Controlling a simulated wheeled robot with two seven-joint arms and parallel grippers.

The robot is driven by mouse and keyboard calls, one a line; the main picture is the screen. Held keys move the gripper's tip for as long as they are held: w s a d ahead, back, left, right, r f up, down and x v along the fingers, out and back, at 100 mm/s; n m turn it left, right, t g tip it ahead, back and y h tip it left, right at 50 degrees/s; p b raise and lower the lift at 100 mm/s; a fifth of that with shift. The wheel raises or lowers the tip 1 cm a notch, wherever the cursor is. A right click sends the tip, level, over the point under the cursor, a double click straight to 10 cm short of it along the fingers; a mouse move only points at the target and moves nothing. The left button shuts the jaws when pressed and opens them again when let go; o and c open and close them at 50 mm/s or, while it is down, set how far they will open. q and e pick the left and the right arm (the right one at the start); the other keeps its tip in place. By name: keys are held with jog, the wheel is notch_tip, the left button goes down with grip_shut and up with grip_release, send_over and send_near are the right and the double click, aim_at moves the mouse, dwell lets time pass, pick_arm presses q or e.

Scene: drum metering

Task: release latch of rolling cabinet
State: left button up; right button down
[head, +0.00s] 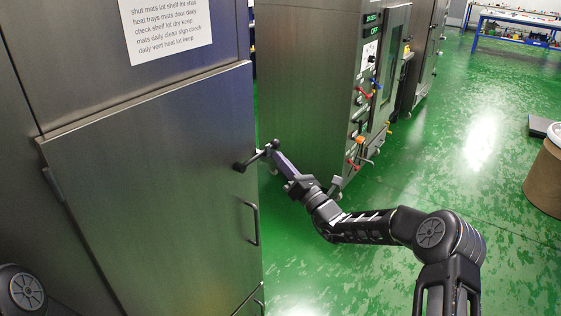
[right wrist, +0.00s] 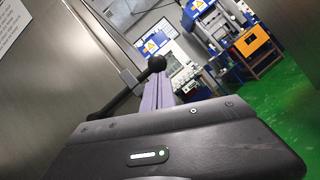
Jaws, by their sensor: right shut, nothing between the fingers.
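The rolling cabinet (head: 150,190) is a tall grey metal cabinet at the left of the head view, with its door flat in its front. Its latch (head: 241,167) is a dark lever near the door's right edge, with a black ball end. In the right wrist view the latch's black ball (right wrist: 157,63) and rod show just beyond my fingers. My right gripper (head: 275,153) is shut and empty, its purple fingers close beside the lever; whether they touch it I cannot tell. The fingers also show in the wrist view (right wrist: 159,92). My left gripper is out of view.
A dark bar handle (head: 252,222) is on the door below the latch. A second grey cabinet with coloured controls (head: 362,110) stands behind my right gripper. Green floor is open to the right, with a brown drum (head: 546,180) at the right edge.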

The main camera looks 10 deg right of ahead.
jog(key=shift+w+d+r+n+g+y+b, duration=0.15)
jog(key=shift+r+n+y+b, duration=0.45)
jog(key=shift+n, duration=0.3)
jog(key=shift+s+d+r+n+g+y+b, duration=0.15)
jog(key=shift+r+n+y+b, duration=0.35)
jog(key=shift+n, duration=0.4)
jog(key=s+a+r+n+g+y+b, duration=0.2)
jog(key=r+n+g, duration=0.1)
jog(key=n, duration=0.4)
jog(key=s+a+r+n+g+y+b, duration=0.2)
jog(key=a+r+n+g, duration=0.1)
jog(key=r+n, duration=0.3)
jog(key=s+a+r+n+g+y+b, duration=0.1)
jog(key=a+r+n+g+y+b, duration=0.1)
jog(key=n, duration=0.7)
jog(key=shift+s+a+r+g+b, duration=0.2)
jog(key=shift+r+g+b, duration=0.1)
jog(key=shift+r+g, duration=0.35)
jog(key=shift+s+a+r+g+b, duration=0.1)
jog(key=shift+s+r+g+b, duration=0.15)
jog(key=shift+r+g, duration=0.35)
jog(key=shift+s+a+r+n+g+b, duration=0.15)
jog(key=shift+s+a+n+g, duration=0.2)
jog(key=shift+n, duration=0.3)
jog(key=shift+s+a+r+n+g+b, duration=0.15)
jog(key=shift+s+a+n, duration=0.2)
jog(key=shift+n, duration=0.3)
jog(key=shift+a, duration=0.15)
